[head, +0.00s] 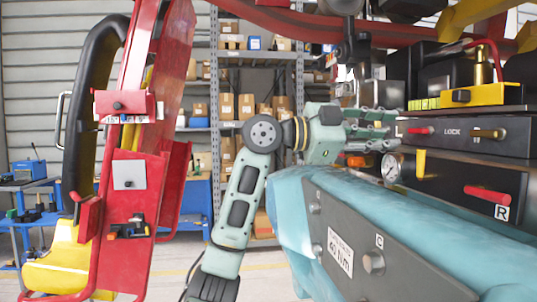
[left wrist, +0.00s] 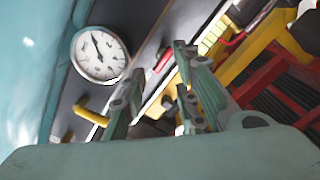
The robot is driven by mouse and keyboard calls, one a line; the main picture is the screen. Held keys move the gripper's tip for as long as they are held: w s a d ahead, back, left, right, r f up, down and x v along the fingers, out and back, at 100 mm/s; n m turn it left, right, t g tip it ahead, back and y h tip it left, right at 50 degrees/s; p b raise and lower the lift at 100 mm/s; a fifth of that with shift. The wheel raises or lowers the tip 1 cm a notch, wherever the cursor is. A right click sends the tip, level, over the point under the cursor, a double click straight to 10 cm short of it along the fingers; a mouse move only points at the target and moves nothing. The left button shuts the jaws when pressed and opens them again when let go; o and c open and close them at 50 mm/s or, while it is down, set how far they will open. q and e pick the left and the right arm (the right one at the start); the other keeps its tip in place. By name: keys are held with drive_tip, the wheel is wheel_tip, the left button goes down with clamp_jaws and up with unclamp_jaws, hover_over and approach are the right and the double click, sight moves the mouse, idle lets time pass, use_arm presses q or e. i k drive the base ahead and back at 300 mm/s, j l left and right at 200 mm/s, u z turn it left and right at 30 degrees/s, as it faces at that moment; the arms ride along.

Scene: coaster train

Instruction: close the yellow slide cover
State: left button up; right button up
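A yellow slide cover (head: 485,94) with a dark handle lies on top of the black control panel at the right of the head view. A row of yellow-green blocks (head: 424,103) shows uncovered at its left end. In the left wrist view the yellow piece (left wrist: 248,52) appears at upper right, with the row (left wrist: 211,38) beside it. My left gripper (head: 392,130) is left of the panel, its fingers apart and empty, pointing right. It sits lower than the cover and apart from it. Its fingers also show in the left wrist view (left wrist: 158,68). My right gripper is not in view.
The black panel (head: 455,150) carries red levers (head: 488,195), a yellow handle (head: 421,163) and a gauge (head: 392,166). A teal car body (head: 300,205) fills the space below my left gripper. A brass fitting (head: 480,65) and red pipe stand behind the cover. A red-and-yellow seat (head: 120,200) stands left.

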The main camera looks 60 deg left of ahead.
sight(487, 95)
drive_tip(key=k+j, duration=0.25)
drive_tip(key=k, duration=0.15)
drive_tip(key=k+j, duration=0.25)
drive_tip(key=k, duration=0.15)
drive_tip(key=k+j, duration=0.2)
drive_tip(key=k, duration=0.2)
